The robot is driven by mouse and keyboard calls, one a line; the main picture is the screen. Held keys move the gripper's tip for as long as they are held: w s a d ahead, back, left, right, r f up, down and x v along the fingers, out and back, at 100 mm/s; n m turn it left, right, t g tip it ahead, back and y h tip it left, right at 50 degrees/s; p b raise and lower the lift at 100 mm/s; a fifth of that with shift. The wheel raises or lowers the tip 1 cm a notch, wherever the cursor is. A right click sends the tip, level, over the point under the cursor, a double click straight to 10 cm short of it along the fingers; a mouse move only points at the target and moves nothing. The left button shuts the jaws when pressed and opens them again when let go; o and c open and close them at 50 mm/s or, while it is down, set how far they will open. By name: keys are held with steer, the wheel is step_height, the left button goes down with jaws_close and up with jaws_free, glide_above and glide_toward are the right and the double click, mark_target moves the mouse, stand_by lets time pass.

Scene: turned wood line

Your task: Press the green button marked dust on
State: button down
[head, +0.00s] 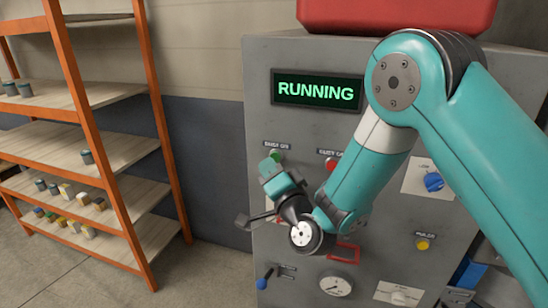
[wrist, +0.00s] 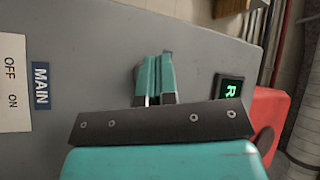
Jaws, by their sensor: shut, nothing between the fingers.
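The green button (head: 275,156) is on the upper left of the grey machine panel, under a small label too blurred to read surely. Only its upper part shows in the head view. My gripper (head: 268,166) has its teal fingers together just below and in front of it, overlapping it in the picture. In the wrist view, the shut fingers of my gripper (wrist: 155,62) point at the panel, and I cannot make out the green button there. I cannot tell whether the fingertips touch it. The display (head: 317,90) reads RUNNING in green.
A blue knob (head: 434,182), a yellow button (head: 422,244), a gauge (head: 337,286) and a blue lever (head: 264,280) are also on the panel. An orange-framed shelf (head: 75,150) stands left.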

steer(key=shift+s, duration=0.15)
steer(key=shift+s+a+p, duration=0.1)
steer(key=shift+s+a, duration=0.2)
steer(key=shift+s, duration=0.45)
steer(key=shift+s+a+p, duration=0.1)
steer(key=shift+s+a, duration=0.15)
steer(key=shift+s, duration=0.5)
steer(key=shift+s+a+p, duration=0.1)
steer(key=shift+s+a, duration=0.2)
steer(key=shift+s, duration=0.45)
steer(key=s+r+n+g+y+b, duration=0.25)
steer(key=s+n+g+b, duration=0.35)
steer(key=n+g, duration=0.45)
steer(key=s+d+f+n+g+h+b, duration=0.1)
steer(key=s+d+f+g+h, duration=0.1)
steer(key=s+d, duration=0.5)
steer(key=s+d+f+n+g+h+b, duration=0.1)
steer(key=s+d+g+h, duration=0.3)
steer(key=s, duration=0.9)
steer(key=d+f+n+g, duration=0.1)
steer(key=d+g, duration=0.1)
steer(key=d, duration=0.2)
steer(key=shift+d+h, duration=0.3)
steer(key=shift+h, duration=0.05)
